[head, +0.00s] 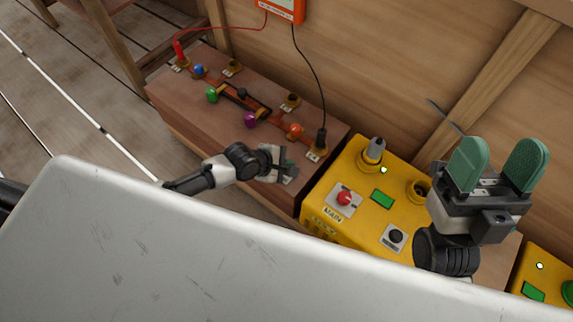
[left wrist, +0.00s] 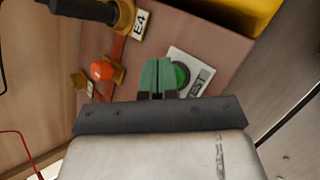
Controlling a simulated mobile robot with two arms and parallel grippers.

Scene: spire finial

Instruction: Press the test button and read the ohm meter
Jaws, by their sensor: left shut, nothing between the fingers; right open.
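The green test button (left wrist: 181,76) sits on a white labelled plate near the end of the brown bench, in the left wrist view. My left gripper (left wrist: 157,77) is shut and empty, its green fingertips just left of the button and overlapping its edge in the picture. I cannot tell whether they touch it. In the head view my left gripper (head: 285,165) is low over the bench's near right end and hides most of the button. The orange ohm meter (head: 281,10) hangs on the wall, cut off at the top; its reading is not visible. My right gripper (head: 497,165) is open and empty.
The brown bench (head: 185,105) carries coloured knobs, brass sockets, a red plug (head: 179,50) and a black plug (head: 321,138) with leads to the meter. A yellow box (head: 325,190) with a red button stands right of it. Another yellow box (head: 548,262) is at far right.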

